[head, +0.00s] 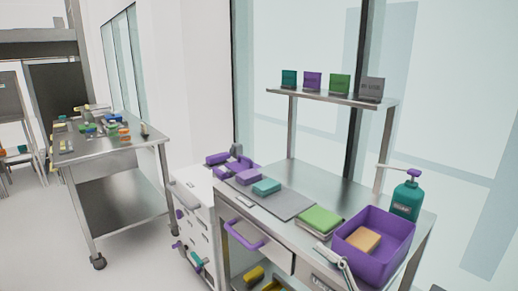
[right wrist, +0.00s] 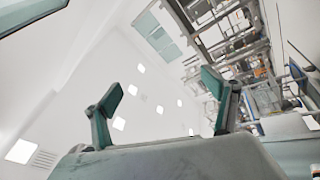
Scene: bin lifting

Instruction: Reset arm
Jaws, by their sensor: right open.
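My right gripper (right wrist: 162,92) shows in the right wrist view with its two green-tipped fingers spread wide apart. It is open and nothing is between the fingers. Behind it are a white ceiling or wall with bright square lights, and shelving at the upper right. I cannot make out my left gripper in either view. In the head view a purple bin (head: 354,270) stands on the right front of the metal bench (head: 340,196). A tan block (head: 363,241) lies inside the bin.
A teal pump bottle (head: 406,200) stands behind the bin. A green stack (head: 320,221), a teal block (head: 267,187) and a purple block (head: 249,176) lie on the bench. A raised shelf (head: 340,98) holds several coloured cards. Another table (head: 110,146) stands at left, with clear floor before it.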

